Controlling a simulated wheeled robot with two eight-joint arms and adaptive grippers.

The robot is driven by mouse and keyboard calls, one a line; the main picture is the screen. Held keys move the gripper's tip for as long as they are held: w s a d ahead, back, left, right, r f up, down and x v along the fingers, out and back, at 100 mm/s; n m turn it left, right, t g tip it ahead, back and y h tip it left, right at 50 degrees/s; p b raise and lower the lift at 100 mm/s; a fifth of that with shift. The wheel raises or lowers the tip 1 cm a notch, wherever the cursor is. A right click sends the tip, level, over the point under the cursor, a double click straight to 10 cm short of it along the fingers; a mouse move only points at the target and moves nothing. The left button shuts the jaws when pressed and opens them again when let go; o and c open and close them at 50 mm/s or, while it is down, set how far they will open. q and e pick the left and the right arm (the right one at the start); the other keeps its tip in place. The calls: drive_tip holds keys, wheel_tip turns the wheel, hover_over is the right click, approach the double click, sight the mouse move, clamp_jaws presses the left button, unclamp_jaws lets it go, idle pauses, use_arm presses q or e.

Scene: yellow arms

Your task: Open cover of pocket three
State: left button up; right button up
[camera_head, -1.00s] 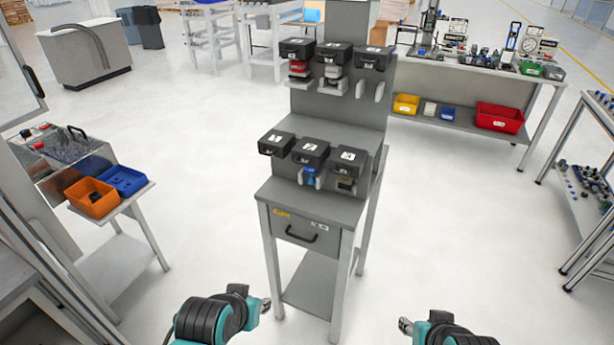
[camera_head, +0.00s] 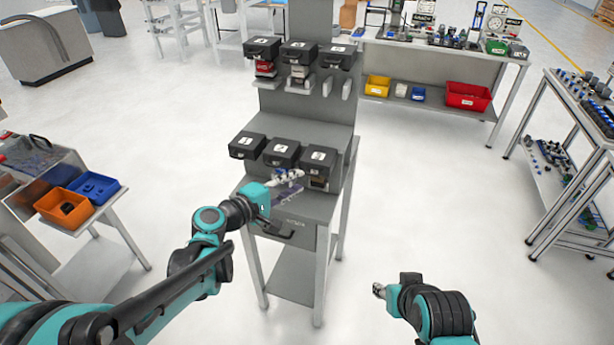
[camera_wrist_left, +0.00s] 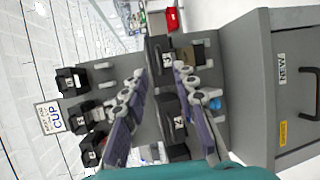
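A grey stand holds two rows of black lidded pockets with white number labels. The lower right pocket cover (camera_head: 320,157), whose label looks like a 3, is shut. It also shows in the left wrist view (camera_wrist_left: 158,62). The lower middle cover (camera_head: 281,153) and lower left cover (camera_head: 247,146) are also shut. My left gripper (camera_head: 290,184) is in front of the lower row, between the middle and right pockets. Its fingers are spread and empty in the left wrist view (camera_wrist_left: 160,82). My right gripper (camera_head: 379,290) is low, right of the stand; its fingers are too small to read.
Three upper pockets (camera_head: 299,52) sit on the stand's back panel. A drawer with a handle (camera_head: 287,232) is under the ledge. A side table with an orange bin (camera_head: 63,206) and a blue bin (camera_head: 93,186) stands left.

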sight(310, 175)
use_arm(q)
drive_tip(key=b+x, duration=0.1)
drive_tip(key=x, duration=0.4)
drive_tip(key=shift+w+d+f, duration=0.15)
drive_tip(key=shift+w+d, duration=0.05)
clamp_jaws()
